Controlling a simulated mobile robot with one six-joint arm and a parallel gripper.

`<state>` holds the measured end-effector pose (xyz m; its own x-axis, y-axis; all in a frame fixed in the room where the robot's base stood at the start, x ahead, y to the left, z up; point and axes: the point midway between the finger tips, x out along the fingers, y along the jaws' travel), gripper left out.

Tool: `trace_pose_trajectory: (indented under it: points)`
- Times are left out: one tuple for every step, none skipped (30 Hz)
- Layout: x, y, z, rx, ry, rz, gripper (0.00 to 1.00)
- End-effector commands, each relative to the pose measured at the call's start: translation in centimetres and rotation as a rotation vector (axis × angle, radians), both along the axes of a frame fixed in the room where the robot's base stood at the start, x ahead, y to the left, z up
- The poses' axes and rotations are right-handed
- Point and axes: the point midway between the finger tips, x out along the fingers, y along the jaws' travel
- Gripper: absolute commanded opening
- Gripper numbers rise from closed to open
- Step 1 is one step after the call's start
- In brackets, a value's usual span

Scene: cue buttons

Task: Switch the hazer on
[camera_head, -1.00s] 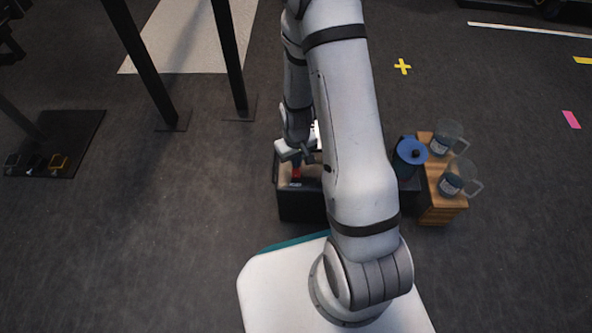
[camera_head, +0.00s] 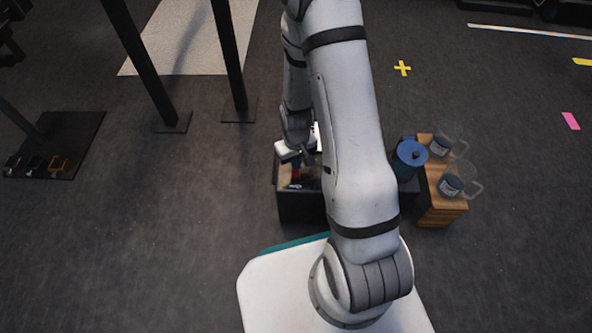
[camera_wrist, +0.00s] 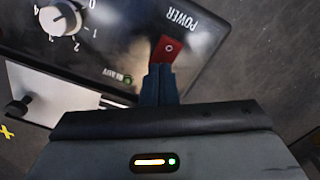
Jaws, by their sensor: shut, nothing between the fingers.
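The hazer (camera_head: 298,209) is a dark box in front of my base, partly hidden behind my arm in the head view. Its dark panel (camera_wrist: 110,50) fills much of the wrist view. A red rocker switch (camera_wrist: 167,48) marked with a circle sits beside the word POWER; it also shows as a small red spot in the head view (camera_head: 296,174). My gripper (camera_wrist: 160,72) is shut and empty, its fingertips at the near end of the red switch. Whether they touch it I cannot tell. A green READY lamp (camera_wrist: 128,79) is on the panel.
A white numbered knob (camera_wrist: 62,19) is near the switch. A blue-lidded container (camera_head: 410,154) stands at the box's right end. Two clear jugs (camera_head: 447,139) (camera_head: 453,184) stand on a wooden crate (camera_head: 438,212) farther right. Black posts (camera_head: 231,60) rise at the back left.

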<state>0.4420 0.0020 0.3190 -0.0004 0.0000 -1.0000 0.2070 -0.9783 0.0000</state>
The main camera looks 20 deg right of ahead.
Motion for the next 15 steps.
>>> trace_pose_trajectory:
  points:
    - [0.0,0.0,0.8,0.0,-0.001,0.0,0.0]
    - [0.0,0.0,1.1,0.0,-0.001,0.0,0.0]
    - [0.0,0.0,1.4,0.0,-0.001,0.0,0.0]
    - [0.0,0.0,1.6,0.0,-0.001,0.0,0.0]
    - [0.0,0.0,1.9,0.0,-0.001,0.0,0.0]
    - [0.0,0.0,2.2,0.0,-0.001,0.0,0.0]
    - [0.0,0.0,2.4,0.0,-0.001,0.0,0.0]
    - [0.0,0.0,2.7,0.0,0.0,0.0,0.0]
    - [0.0,0.0,3.0,0.0,0.0,0.0,0.0]
    - [0.0,0.0,3.2,0.0,0.0,0.0,0.0]
    - [0.0,0.0,3.5,0.0,0.0,0.0,0.0]
    - [0.0,0.0,3.8,0.0,0.0,0.0,0.0]
    - [0.0,0.0,4.1,0.0,0.0,0.0,0.0]
    - [0.0,0.0,4.3,0.0,0.0,0.0,0.0]
    - [0.0,0.0,4.6,0.0,0.0,0.0,0.0]
